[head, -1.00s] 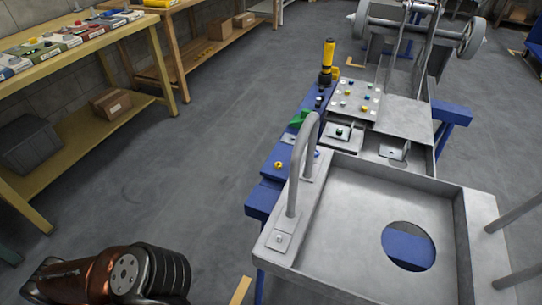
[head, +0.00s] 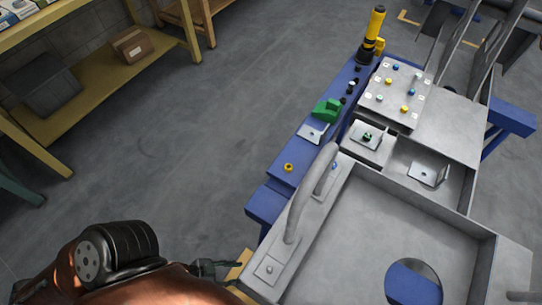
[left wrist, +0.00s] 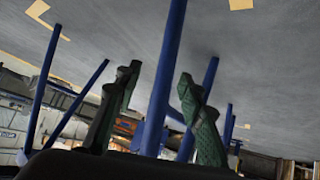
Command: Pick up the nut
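A small yellow-orange nut (head: 289,167) lies on the blue beam (head: 262,198) at the left side of the metal chassis. My left arm comes in from the bottom left of the head view. Its gripper (head: 225,268) is low and to the left of the nut, apart from it, near the chassis corner. In the left wrist view the two dark green fingers (left wrist: 160,105) stand apart with nothing between them. The nut does not show in that view. My right gripper is not in view.
The metal chassis (head: 375,225) has a raised tube handle (head: 297,215) close to the nut. A green block (head: 327,109), a small bracket (head: 312,133) and a yellow-black tool (head: 372,35) stand further along the beam. Grey floor (head: 180,170) is open to the left.

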